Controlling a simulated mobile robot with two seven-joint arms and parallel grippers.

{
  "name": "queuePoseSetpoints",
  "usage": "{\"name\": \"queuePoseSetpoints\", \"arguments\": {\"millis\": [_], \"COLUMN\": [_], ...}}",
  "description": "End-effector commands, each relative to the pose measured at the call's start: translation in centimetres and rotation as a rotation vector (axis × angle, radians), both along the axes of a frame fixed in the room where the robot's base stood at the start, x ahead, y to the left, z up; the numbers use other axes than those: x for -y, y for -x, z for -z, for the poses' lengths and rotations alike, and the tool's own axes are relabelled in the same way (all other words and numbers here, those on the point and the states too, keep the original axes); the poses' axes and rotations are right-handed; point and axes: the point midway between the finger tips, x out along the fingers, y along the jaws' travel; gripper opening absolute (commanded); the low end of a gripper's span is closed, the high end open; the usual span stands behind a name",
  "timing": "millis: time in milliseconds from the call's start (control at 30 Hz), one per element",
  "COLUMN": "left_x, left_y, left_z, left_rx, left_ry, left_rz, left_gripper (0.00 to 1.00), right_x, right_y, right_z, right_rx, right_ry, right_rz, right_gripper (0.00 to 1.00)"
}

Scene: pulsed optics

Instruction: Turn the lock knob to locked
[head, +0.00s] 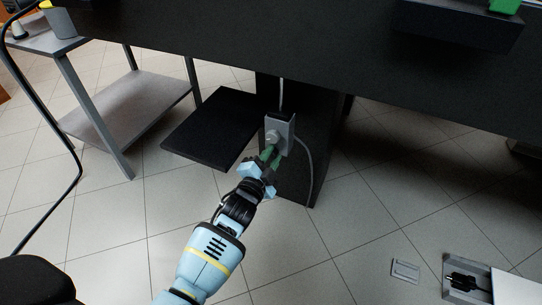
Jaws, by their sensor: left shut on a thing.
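A small grey box (287,131) is mounted on the dark pillar under the table and has a round, pale metal knob (272,136) on its face. My left gripper (268,155), with pale blue parts and green pieces at its front end, is at the lower front of the box. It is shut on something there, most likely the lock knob. The contact is small and partly hidden, and I cannot read the knob's turned position. My right gripper is not in view.
The dark tabletop (330,70) overhangs the box. A black shelf (214,128) juts out left of the pillar (298,185). A grey cable hangs at the box's right. A grey cart (125,105) stands left. An open case (455,268) lies at lower right.

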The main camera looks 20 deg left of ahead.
Motion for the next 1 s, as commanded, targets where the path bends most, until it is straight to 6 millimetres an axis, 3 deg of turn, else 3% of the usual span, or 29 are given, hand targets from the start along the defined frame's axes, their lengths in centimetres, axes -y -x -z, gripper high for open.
{"name": "queuePoseSetpoints", "arguments": {"millis": [500, 1000], "left_x": [0.0, 0.0], "left_y": [0.0, 0.0], "left_z": [0.4, 0.4], "left_rx": [0.012, 0.018], "left_ry": [-0.441, -0.615], "left_rz": [-0.002, -0.001], "left_gripper": [0.01, 0.01], "right_x": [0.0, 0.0], "right_y": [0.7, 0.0], "right_z": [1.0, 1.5], "right_rx": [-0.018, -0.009], "right_ry": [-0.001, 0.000], "right_rz": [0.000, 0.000], "right_gripper": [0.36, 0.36]}}
